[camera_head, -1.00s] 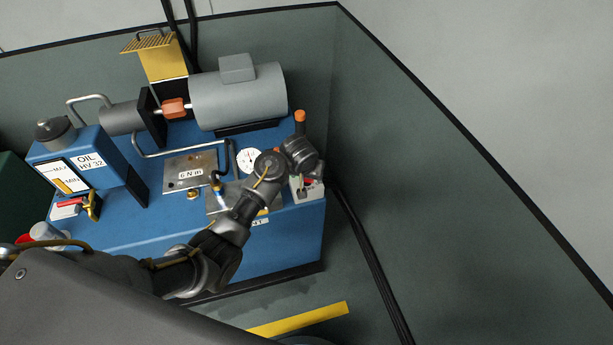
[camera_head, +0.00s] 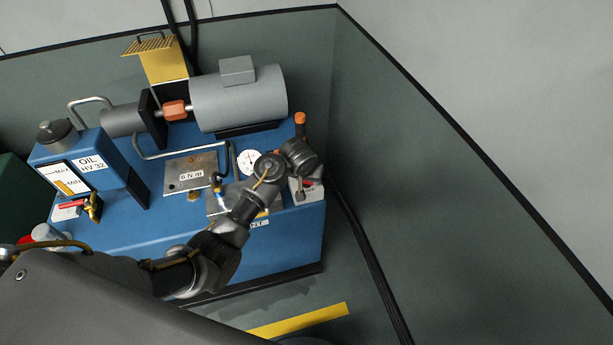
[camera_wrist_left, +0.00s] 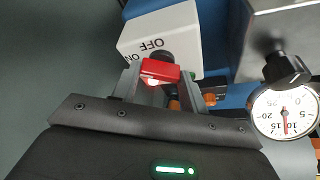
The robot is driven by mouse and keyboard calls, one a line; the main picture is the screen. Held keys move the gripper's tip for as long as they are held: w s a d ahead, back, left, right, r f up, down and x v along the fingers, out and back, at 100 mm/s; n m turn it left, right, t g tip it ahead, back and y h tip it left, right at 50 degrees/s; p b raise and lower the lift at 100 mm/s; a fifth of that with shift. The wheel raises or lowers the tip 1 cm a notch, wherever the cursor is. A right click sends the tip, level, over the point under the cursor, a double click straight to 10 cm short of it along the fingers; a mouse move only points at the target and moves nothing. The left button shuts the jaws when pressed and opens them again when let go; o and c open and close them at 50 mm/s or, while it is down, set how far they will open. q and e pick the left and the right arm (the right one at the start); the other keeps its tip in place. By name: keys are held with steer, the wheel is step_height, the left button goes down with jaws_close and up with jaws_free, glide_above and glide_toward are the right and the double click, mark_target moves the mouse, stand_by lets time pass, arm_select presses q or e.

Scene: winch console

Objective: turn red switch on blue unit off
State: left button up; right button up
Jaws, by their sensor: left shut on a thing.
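The blue unit (camera_head: 285,245) stands in a corner of grey-green walls. Its white switch box (camera_head: 308,193) sits at the front right corner of the top, partly hidden by my left wrist. In the left wrist view the switch box (camera_wrist_left: 168,34) has ON and OFF lettering, upside down there. The red switch (camera_wrist_left: 158,70) is a lever with a dark round pivot behind it. My left gripper (camera_wrist_left: 162,84) is shut on the lever, one finger on each side. In the head view my wrist hides most of the fingers. My right gripper is not in view.
A round gauge (camera_wrist_left: 285,108) is close to the gripper. An orange-capped post (camera_head: 300,119) stands behind the switch box. A grey motor (camera_head: 238,97), a metal plate (camera_head: 190,172) and an oil tank (camera_head: 84,165) are on the unit.

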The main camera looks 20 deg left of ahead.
arm_select(q)
steer(key=m+p, duration=0.2)
steer(key=p, duration=0.1)
steer(key=m+h+p, duration=0.1)
steer(key=m+p, duration=0.1)
steer(key=p, duration=0.2)
steer(key=shift+a+r+g+h, duration=0.2)
steer(key=shift+r+g+h, duration=0.1)
steer(key=shift+r, duration=0.1)
steer(key=shift+w+f+m+h+p, duration=0.1)
steer(key=shift+m+h+p, duration=0.2)
steer(key=shift+m+p, duration=0.6)
steer(key=m, duration=0.2)
steer(key=shift+a+f+m+g+h, duration=0.1)
steer(key=shift+f+m+g+h, duration=0.1)
steer(key=shift+m+g+h, duration=0.2)
steer(key=shift+w+m+g+h, duration=0.1)
steer(key=shift+m+g+h, duration=0.25)
steer(key=shift+m, duration=1.05)
steer(key=o, duration=1)
steer(key=shift+f, duration=0.1)
